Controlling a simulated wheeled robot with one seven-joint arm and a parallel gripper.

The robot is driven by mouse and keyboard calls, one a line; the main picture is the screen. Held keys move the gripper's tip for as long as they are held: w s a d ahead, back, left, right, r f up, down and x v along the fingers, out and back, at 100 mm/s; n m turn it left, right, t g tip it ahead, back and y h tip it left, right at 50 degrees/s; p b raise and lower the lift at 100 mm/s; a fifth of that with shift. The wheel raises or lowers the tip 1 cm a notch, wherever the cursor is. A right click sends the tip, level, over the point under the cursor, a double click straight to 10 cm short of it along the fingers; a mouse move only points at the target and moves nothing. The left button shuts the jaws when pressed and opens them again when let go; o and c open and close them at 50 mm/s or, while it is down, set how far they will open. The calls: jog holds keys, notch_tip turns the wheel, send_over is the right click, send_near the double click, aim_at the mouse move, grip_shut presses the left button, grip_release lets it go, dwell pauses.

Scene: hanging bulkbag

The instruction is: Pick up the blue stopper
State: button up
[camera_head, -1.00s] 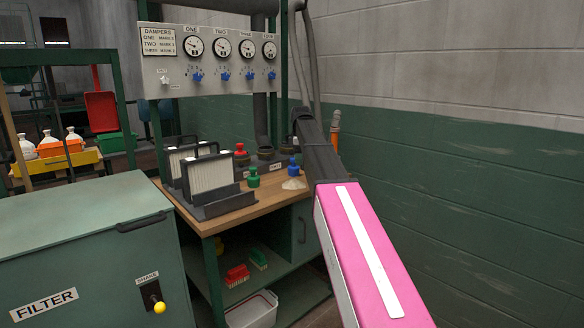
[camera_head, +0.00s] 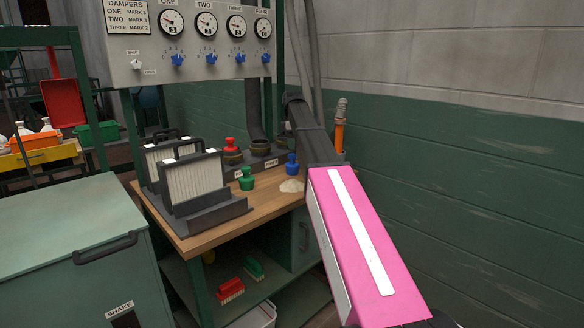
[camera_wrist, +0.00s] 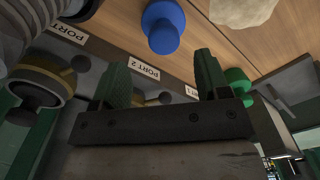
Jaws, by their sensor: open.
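The blue stopper (camera_head: 291,164) stands upright on the back right of the wooden bench, just left of my arm in the head view. In the wrist view the blue stopper (camera_wrist: 163,27) is at the top centre, beyond the fingertips and roughly between their lines. My gripper (camera_wrist: 160,70) is open and empty, with its two dark green fingers apart. The stopper is not between the fingers. My gripper cannot be made out in the head view.
A green stopper (camera_head: 246,179) and a red stopper (camera_head: 231,145) stand left of the blue one. A pale heap (camera_head: 291,185) lies in front of it. Framed filters (camera_head: 190,178) occupy the bench's left. Labelled ports line the back. A green wall (camera_head: 460,190) rises at right.

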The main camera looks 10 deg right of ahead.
aim_at(292, 159)
jog(key=f, duration=0.7)
jog(key=shift+s+f, duration=0.25)
jog(key=shift+f, duration=0.1)
jog(key=c, duration=1)
